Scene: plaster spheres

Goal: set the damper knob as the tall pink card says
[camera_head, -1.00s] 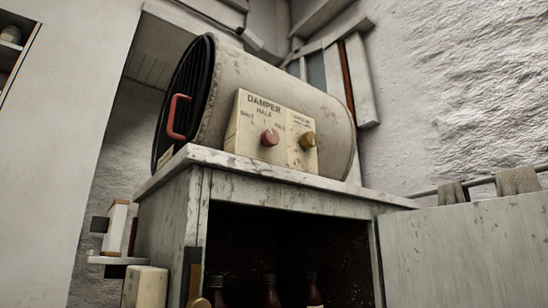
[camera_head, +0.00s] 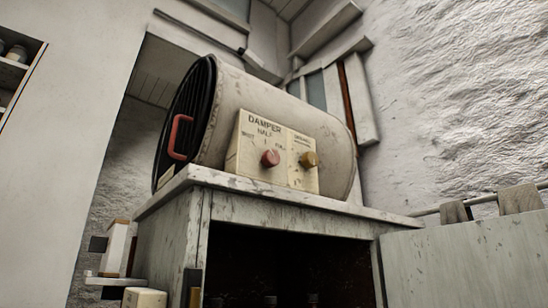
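The damper knob (camera_head: 270,158) is a round red-pink knob on a cream panel (camera_head: 245,160) at the front of a large pale drum-shaped kiln (camera_head: 275,100). The panel reads DAMPER, with HALF above the knob and smaller words to its left and right that look like SHUT and FULL. I cannot tell which way the knob points. No tall pink card shows in this view. Neither of my grippers is in view.
A brass-coloured knob (camera_head: 309,160) sits on an adjoining plate to the right. The kiln has a red handle (camera_head: 179,137) on its dark end. It stands on a worn white cabinet (camera_head: 290,208) with an open front and dark bottles low inside. A pale panel (camera_head: 470,262) stands at right.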

